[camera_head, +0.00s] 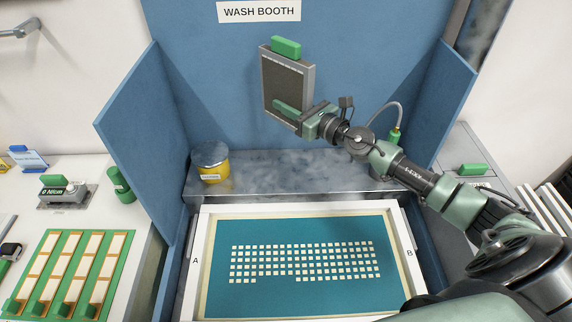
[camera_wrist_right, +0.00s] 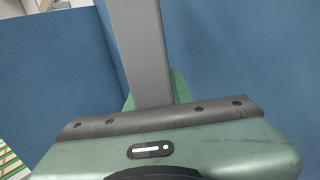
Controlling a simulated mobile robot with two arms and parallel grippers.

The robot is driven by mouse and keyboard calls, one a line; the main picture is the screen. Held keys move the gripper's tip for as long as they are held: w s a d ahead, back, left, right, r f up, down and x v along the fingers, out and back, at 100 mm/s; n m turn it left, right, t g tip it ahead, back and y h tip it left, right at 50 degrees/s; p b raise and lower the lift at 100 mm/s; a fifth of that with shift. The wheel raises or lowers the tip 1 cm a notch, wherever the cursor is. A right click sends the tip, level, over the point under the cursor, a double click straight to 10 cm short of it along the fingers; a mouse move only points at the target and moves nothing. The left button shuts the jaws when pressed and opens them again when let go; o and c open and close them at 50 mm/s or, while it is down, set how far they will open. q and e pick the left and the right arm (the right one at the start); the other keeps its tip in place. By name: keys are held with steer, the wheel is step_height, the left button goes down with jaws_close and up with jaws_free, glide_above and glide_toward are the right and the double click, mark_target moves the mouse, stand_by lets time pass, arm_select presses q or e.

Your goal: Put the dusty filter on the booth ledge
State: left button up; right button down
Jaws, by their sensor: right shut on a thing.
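The dusty filter (camera_head: 286,84) is a dark panel in a grey frame with a green tab on its top edge. It is held up in the air, tilted, in front of the booth's back wall. My right gripper (camera_head: 296,112) is shut on its lower part. In the right wrist view the grey frame edge of the filter (camera_wrist_right: 138,50) rises from my gripper. The booth ledge (camera_head: 265,181) is a grey, stained shelf below the filter, with a gap between them. My left gripper is not in view.
A green-capped nozzle with a hose (camera_head: 394,135) is at the right. A white-framed screen (camera_head: 300,225) lies in front of the ledge. Blue side walls (camera_head: 145,140) flank the booth. The ledge's middle is clear.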

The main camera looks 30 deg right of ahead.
arm_select(q)
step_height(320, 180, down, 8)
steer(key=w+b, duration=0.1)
steer(key=b, duration=0.6)
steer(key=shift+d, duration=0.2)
arm_select(e)
steer(key=shift+f, duration=9.55)
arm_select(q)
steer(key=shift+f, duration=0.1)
arm_select(e)
steer(key=shift+f+b, duration=0.15)
steer(key=shift+b, duration=0.15)
steer(key=c, duration=1.3)
jaws_free()
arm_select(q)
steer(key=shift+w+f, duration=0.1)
arm_select(e)
steer(key=shift+o, duration=0.2)
